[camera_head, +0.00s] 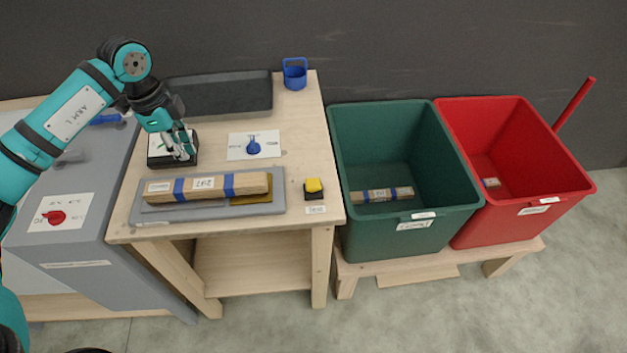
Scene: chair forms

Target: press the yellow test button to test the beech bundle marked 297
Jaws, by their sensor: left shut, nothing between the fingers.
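The beech bundle marked 297 (218,185), bound with blue bands, lies on a grey plate (160,215) at the front of the wooden table. The yellow test button (313,185) sits on a small black base to the right of the plate. My left gripper (184,157) is shut and empty, pointing down over a black box with a white top (158,160) behind the bundle's left part. It is well to the left of the button. I cannot tell whether its tips touch the box. My right gripper is not in view.
A green bin (345,220) holding a bundle and a red bin (480,230) holding a piece stand to the right. A black tray (235,95), a blue cup (295,77) and a white card with a blue item (236,147) are on the table. A grey surface (105,215) adjoins left.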

